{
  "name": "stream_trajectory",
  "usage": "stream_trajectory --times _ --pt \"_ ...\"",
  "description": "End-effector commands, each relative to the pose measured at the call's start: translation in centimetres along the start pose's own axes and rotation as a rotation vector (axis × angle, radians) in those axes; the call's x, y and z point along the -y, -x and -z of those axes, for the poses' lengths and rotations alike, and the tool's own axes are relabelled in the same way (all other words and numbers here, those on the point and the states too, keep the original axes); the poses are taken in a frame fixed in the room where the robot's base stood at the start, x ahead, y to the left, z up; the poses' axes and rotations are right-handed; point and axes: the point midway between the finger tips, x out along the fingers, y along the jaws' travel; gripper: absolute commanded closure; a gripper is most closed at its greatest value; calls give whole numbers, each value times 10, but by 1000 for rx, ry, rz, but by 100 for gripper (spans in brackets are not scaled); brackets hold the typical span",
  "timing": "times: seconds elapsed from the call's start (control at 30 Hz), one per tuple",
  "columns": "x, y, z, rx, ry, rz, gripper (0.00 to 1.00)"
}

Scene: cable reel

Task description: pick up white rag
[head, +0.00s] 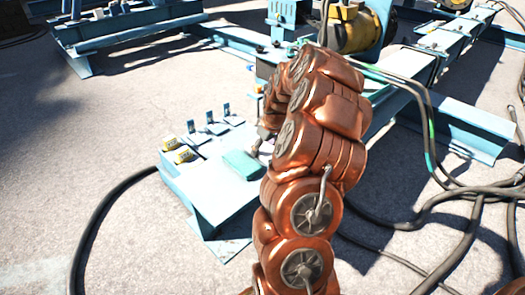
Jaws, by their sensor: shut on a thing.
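My copper-coloured arm rises through the middle of the head view and bends over toward the pale blue platform (207,205). A small grey part of my gripper (258,144) shows at the left edge of the arm, above the platform and close to a teal block (243,164). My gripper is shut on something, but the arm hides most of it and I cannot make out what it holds. I cannot clearly pick out a white rag. Whether the gripper touches the teal block is unclear.
Several small clamps (210,118) and two yellow-marked pieces (184,155) sit on the platform. Black cables (445,265) lie on the right, and another (90,235) curves at left. A yellow reel (358,32) and blue beams stand behind. Open concrete lies at left.

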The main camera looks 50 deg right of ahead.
Motion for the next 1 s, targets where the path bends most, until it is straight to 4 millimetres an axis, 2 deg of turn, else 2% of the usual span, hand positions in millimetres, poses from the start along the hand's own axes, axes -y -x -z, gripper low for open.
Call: stream_trajectory --times 0.27,0.5,1.0 --pt "0 6 2 -1 0 -1 63" --pt "-1 40 13 -5 0 -3 63" --pt "-57 76 -82 -1 -5 1 63"
